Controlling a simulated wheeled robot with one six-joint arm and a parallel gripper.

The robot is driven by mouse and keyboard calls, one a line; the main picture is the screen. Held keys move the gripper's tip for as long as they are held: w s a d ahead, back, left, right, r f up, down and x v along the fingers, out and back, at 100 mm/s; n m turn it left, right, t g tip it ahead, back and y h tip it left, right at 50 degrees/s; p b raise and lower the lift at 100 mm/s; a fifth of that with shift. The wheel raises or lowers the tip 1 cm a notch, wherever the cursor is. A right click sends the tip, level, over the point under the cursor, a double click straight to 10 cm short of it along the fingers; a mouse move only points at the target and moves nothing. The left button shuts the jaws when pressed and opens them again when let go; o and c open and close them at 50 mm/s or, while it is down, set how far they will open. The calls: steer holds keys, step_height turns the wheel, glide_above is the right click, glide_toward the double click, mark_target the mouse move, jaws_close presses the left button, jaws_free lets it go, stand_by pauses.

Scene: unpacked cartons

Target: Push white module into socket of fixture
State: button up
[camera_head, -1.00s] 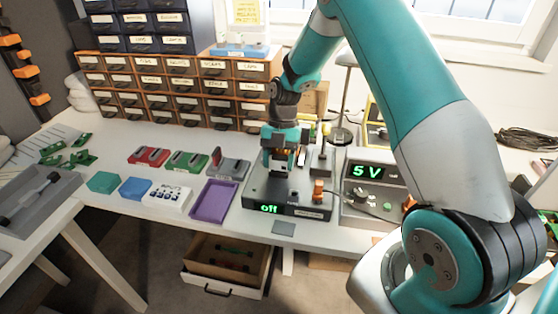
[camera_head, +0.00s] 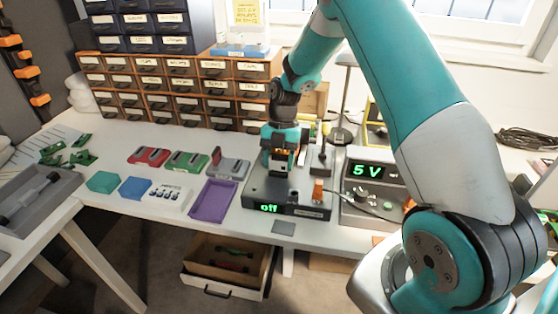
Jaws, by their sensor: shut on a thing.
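My gripper (camera_head: 279,170) points down at the top of the fixture and is shut. A small pale piece shows between its fingers, which I take to be the white module (camera_head: 279,173). The fingers hide most of it. The socket is hidden under the gripper, so I cannot tell how deep the module sits.
A power supply (camera_head: 372,188) showing "5 V" stands right of the fixture, with a lever post (camera_head: 321,152) close behind. Drawer cabinets (camera_head: 170,90) line the back.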

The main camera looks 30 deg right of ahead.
steer(key=shift+s+a+f, duration=0.1)
steer(key=shift+s+f, duration=0.25)
steer(key=shift+f, duration=0.25)
steer(key=o, duration=1.2)
steer(key=shift+w+r, duration=0.2)
steer(key=shift+r, duration=0.25)
steer(key=p+v, duration=0.1)
steer(key=v, duration=1.6)
steer(key=shift+w+r, duration=0.2)
steer(key=shift+r, duration=0.1)
